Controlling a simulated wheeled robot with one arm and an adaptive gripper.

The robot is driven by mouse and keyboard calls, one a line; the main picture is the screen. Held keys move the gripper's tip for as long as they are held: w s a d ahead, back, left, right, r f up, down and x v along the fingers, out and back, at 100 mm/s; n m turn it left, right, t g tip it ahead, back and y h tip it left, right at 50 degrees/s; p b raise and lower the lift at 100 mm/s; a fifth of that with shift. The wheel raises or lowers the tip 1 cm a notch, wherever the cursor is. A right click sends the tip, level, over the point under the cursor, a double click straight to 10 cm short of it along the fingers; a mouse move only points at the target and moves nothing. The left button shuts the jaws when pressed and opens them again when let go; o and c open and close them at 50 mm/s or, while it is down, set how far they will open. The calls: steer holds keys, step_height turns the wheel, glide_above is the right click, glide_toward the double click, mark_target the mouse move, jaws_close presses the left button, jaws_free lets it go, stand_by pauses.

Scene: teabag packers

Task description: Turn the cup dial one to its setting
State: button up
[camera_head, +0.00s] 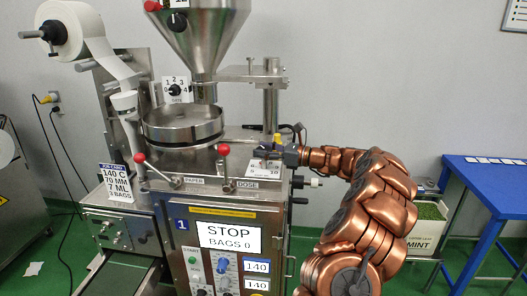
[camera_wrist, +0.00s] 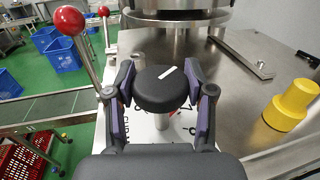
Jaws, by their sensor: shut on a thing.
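The cup dial (camera_wrist: 162,90) is a round black knob with a white pointer line, on a post above a white scale plate (camera_wrist: 150,130), in the wrist view. The line slants toward the upper right there. A red mark and a few numbers, including a 7, show on the plate; the knob and fingers hide the rest. My gripper (camera_wrist: 161,84) is shut on the knob, one dark purple pad on each side. In the head view my gripper (camera_head: 270,151) is at the machine's top right, over the dial, which it mostly hides. The job card (camera_head: 116,182) reads 140 C, 70 MM, 7 ML, 3 BAGS.
Red-ball levers (camera_head: 224,151) stand close to the left of my gripper. A yellow knob (camera_wrist: 292,101) rises at its right in the wrist view. The steel hopper (camera_head: 199,35) is above. The display (camera_head: 228,237) reads STOP, BAGS 0. A blue table (camera_head: 490,180) stands at right.

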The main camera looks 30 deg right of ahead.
steer(key=shift+m+t+h+b, duration=0.45)
steer(key=shift+m+t+h, duration=0.7)
steer(key=shift+h, duration=0.55)
steer(key=o, duration=1.2)
steer(key=shift+c, duration=0.2)
steer(key=v, duration=1.2)
steer(key=shift+r, duration=0.1)
